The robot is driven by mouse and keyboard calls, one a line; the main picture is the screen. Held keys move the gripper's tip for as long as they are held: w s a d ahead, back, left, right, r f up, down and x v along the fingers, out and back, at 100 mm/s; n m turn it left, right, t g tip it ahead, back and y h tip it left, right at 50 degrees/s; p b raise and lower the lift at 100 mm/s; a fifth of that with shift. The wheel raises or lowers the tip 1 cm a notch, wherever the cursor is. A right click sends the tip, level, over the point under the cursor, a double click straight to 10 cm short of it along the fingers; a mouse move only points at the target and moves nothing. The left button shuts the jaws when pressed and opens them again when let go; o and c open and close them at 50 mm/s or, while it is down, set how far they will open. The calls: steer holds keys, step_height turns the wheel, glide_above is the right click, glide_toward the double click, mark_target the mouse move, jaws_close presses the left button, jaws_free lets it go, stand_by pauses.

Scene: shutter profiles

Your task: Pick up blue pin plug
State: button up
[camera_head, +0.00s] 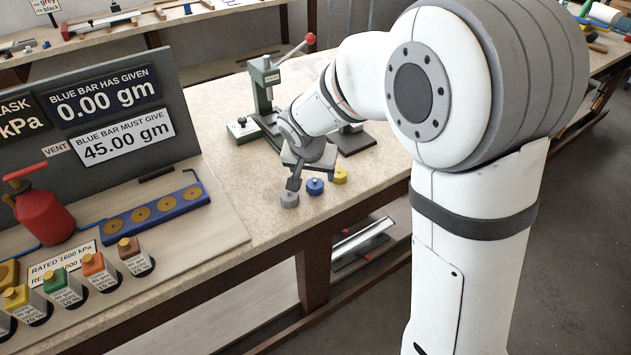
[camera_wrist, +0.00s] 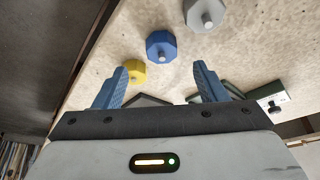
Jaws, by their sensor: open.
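The blue pin plug (camera_head: 315,186) stands on the workbench near its front edge, between a grey plug (camera_head: 289,199) and a yellow plug (camera_head: 340,175). My gripper (camera_head: 293,183) is above the bench near the grey and blue plugs. In the wrist view my gripper (camera_wrist: 158,80) has its two blue fingers wide apart with nothing between them. The blue plug appears beyond the fingertips, apart from both.
The yellow plug (camera_wrist: 133,73) is close to the left finger in the wrist view; the grey plug (camera_wrist: 205,14) is farther out. A green lever press (camera_head: 265,90) stands behind. A panel board with a blue block (camera_head: 155,212) and red bottle (camera_head: 40,205) is at left.

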mark_target(315, 180)
steer(key=x, duration=0.3)
steer(key=p+x, duration=0.1)
steer(key=x, duration=0.3)
steer(key=shift+w, duration=0.45)
steer(key=shift+c, duration=0.3)
steer(key=c, duration=1)
